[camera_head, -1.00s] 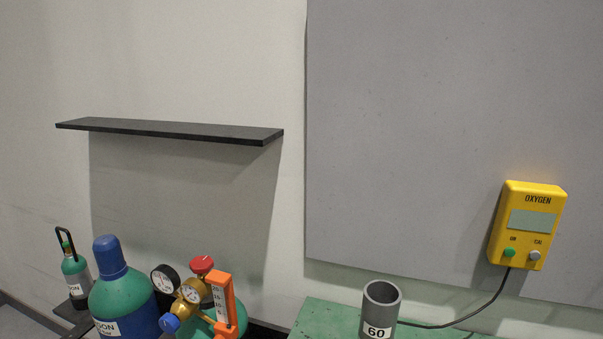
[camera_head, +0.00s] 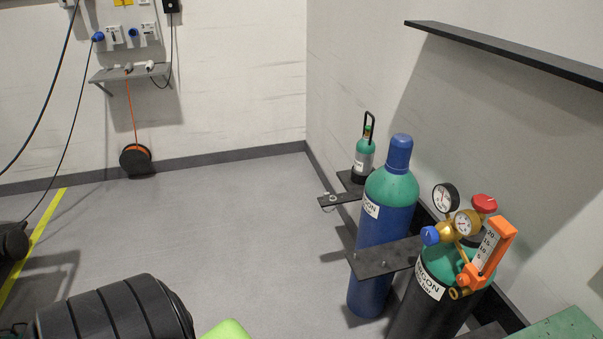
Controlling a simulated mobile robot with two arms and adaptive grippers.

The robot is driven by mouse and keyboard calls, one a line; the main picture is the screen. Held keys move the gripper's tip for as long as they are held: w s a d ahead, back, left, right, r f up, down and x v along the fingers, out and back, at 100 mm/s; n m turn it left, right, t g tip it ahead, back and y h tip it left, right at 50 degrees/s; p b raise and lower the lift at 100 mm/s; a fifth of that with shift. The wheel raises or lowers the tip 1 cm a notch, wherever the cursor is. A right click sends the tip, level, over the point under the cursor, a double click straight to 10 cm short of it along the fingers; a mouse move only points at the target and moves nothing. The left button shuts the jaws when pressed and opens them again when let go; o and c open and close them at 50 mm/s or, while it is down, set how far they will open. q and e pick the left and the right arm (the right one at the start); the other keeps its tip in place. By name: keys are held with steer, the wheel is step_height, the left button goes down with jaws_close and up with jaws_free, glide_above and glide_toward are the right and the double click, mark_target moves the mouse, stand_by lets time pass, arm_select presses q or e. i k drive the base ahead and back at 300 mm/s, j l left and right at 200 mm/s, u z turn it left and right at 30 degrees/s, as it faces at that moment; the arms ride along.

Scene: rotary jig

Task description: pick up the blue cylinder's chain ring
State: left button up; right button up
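The blue cylinder (camera_head: 372,238) stands upright right of the middle. It has a green shoulder, a blue cap (camera_head: 399,153) and a white label. A small pale ring (camera_head: 333,198) shows at the left end of a thin dark bracket (camera_head: 348,197) beside the cylinder. It may be the chain ring; it is too small to be sure. A thin line, perhaps chain, hangs just below it. Neither gripper can be made out.
A black cylinder with a regulator (camera_head: 465,222) stands in front right, with a dark plate (camera_head: 383,259) between it and the blue cylinder. A small green bottle (camera_head: 364,155) stands behind. A black shelf (camera_head: 510,54) overhangs at right. The floor (camera_head: 230,220) left of the cylinders is clear.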

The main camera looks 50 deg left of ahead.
mark_target(327, 197)
steer(key=u, duration=1.3)
steer(key=z, duration=0.25)
steer(key=i+j+z, duration=0.15)
steer(key=z, duration=0.25)
steer(key=j+z, duration=0.4)
steer(key=i+j+z, duration=0.15)
steer(key=z, duration=0.25)
steer(key=j+z, duration=0.4)
